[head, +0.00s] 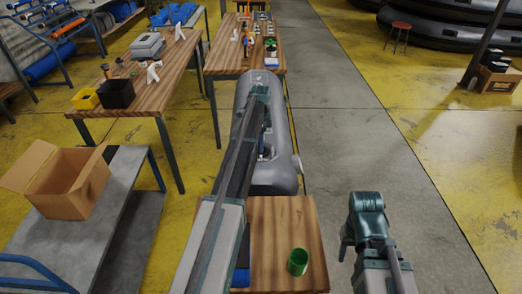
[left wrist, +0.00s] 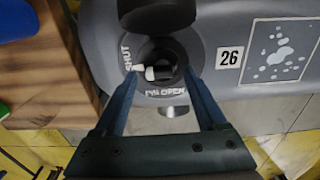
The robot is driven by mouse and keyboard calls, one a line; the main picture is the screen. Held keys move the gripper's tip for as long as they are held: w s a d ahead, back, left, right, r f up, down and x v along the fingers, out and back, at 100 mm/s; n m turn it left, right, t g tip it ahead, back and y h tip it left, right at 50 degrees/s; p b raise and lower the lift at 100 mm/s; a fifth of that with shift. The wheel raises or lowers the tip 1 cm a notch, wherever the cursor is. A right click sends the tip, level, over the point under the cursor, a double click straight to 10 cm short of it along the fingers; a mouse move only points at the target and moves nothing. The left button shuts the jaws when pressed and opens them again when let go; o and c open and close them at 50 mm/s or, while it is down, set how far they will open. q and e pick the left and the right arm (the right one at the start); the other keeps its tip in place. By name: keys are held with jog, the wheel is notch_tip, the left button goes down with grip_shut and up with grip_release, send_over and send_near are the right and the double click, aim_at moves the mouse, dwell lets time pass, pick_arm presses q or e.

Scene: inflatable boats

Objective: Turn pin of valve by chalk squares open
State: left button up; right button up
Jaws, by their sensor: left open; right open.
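The grey inflatable boat tube (head: 284,176) lies lengthwise ahead of me. In the left wrist view a round dark valve (left wrist: 160,50) is set in the tube, with "SHUT" lettered at its left and "PIN OPEN" below. Its pin (left wrist: 157,72) has a pale tip pointing left, toward the SHUT lettering. A number 26 label (left wrist: 229,59) and a framed patch with white blotches (left wrist: 279,50) are right of it. My left gripper (left wrist: 160,78) is open, its fingers either side of the pin. My right gripper (head: 362,240) is open and empty, right of the small table.
A small wooden table (head: 285,220) with a green cup (head: 298,262) stands in front. Workbenches (head: 165,90) and a cardboard box (head: 62,180) are at the left. The grey floor strip (head: 350,120) at the right is clear.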

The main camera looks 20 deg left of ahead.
pick_arm(q)
jog(key=shift+f, duration=0.5)
pick_arm(e)
jog(key=shift+f, duration=0.5)
pick_arm(q)
jog(key=shift+c, duration=0.3)
grip_shut()
